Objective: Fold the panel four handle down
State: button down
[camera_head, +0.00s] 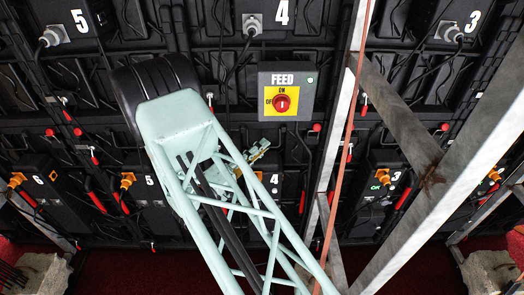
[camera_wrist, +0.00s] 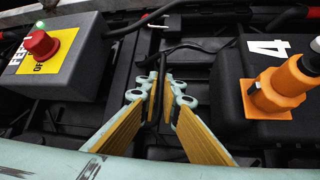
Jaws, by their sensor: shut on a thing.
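My gripper (camera_head: 258,150) is at the upper left of the black panel four box (camera_head: 273,178), just below the FEED switch box, in the head view. In the wrist view, the gripper's yellow-padded fingers (camera_wrist: 160,92) converge on a slim black part, which looks like the panel four handle (camera_wrist: 163,104). The fingers are shut on it. Most of the handle is hidden by the fingers and dark against the wall, so its exact angle cannot be told. The panel four box (camera_wrist: 262,118) stands to the right of the fingers.
The grey FEED box (camera_wrist: 62,62) with a red knob lies left of the fingers. An orange plug (camera_wrist: 283,87) stands on the panel four box. Black cables cross the wall. A metal beam (camera_head: 345,120) and red cord (camera_head: 350,130) run right of the arm.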

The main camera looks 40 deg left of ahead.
jog(key=shift+w+a+f+m+t+b, duration=0.15)
jog(key=shift+m+t+b, duration=0.3)
jog(key=shift+b, duration=0.55)
jog(key=c, duration=2.9)
grip_release()
jog(key=shift+o, duration=0.2)
jog(key=v, duration=1.2)
